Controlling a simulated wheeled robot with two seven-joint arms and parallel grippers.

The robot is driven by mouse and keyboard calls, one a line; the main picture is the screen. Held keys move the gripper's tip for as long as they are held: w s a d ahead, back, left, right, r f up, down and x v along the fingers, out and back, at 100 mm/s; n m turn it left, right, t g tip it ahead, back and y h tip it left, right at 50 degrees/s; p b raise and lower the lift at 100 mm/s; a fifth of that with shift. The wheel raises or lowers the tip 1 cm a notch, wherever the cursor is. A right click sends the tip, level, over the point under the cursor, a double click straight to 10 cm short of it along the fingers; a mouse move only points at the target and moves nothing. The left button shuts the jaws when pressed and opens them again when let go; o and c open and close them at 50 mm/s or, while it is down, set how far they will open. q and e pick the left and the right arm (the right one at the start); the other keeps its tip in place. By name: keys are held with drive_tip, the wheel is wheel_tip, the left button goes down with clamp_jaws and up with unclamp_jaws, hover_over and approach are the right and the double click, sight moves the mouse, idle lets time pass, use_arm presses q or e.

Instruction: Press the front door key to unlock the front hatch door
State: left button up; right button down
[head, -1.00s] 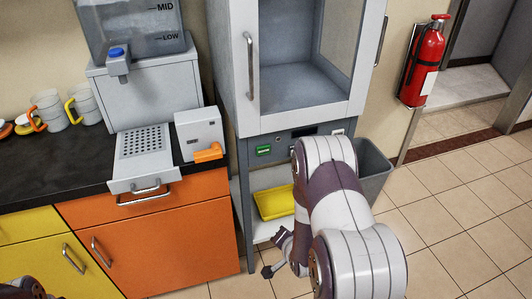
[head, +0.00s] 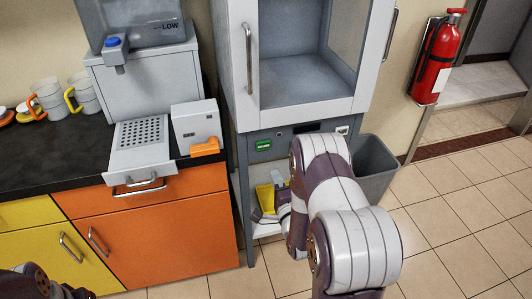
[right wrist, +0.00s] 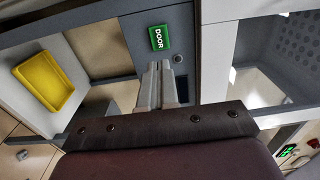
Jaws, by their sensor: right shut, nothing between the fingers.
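The front door key is a green button marked DOOR (head: 263,146) on the grey panel under the cabinet. It also shows in the right wrist view (right wrist: 159,38). The front hatch door (head: 300,107) has a pale frame, a window and a vertical handle, and looks closed. My right gripper (head: 278,178) is below the key, partly hidden by my right arm. In the right wrist view its fingers (right wrist: 160,66) are together and empty, their tips pointing towards the panel near the key, apparently apart from it. Part of my left arm shows at the lower left; its fingers are unclear.
A yellow tray (right wrist: 45,80) lies on the shelf below the panel. A grey bin (head: 374,165) stands right of the cabinet. The counter at left carries a dispenser with a drip tray (head: 140,146) and a small box with an orange lever (head: 195,125).

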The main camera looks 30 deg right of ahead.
sight(263, 146)
drive_tip(key=x, duration=1.1)
drive_tip(key=shift+b, duration=0.3)
